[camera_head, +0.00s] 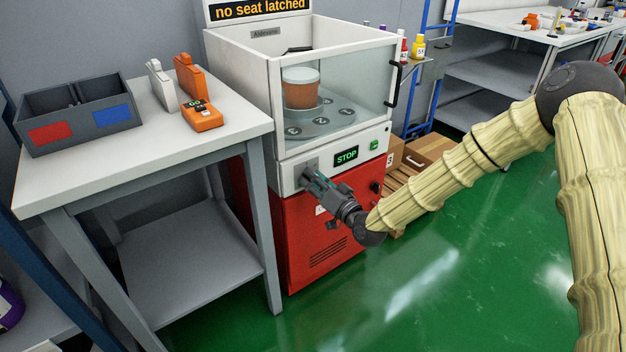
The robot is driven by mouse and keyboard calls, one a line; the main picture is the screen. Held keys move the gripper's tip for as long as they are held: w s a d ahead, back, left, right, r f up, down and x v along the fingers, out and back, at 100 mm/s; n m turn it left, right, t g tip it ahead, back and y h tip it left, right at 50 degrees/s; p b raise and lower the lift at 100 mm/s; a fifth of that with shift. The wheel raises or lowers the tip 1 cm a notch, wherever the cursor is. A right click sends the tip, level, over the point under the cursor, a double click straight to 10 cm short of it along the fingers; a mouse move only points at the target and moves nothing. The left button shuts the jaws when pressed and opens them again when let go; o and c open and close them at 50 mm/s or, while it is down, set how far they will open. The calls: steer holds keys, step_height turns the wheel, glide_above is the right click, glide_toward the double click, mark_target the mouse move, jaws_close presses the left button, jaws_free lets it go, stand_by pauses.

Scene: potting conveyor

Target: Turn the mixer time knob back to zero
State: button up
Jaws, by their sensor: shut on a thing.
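The mixer (289,181) is a white and red cabinet with a glass-fronted chamber on top. Its white front panel has a dark screen (346,156) reading STOP in green and a small green button (374,146). My gripper (311,176) reaches in from the right to the left part of this panel. It is shut on the mixer time knob, which its fingers mostly hide. The knob's pointer and scale cannot be read. A sign (262,9) on top reads "no seat latched".
A container with orange-brown contents (300,93) stands on the round plate (322,122) inside the chamber. A grey table (140,167) at left holds a divided bin (78,112) and orange devices (203,116). Cardboard boxes (430,151) stand behind my arm. Green floor is clear in front.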

stand_by(0.5)
steer(key=o, duration=1)
steer(key=shift+s+d, duration=0.1)
steer(key=v, duration=1.1)
steer(key=shift+s+d, duration=0.25)
steer(key=shift+s, duration=0.1)
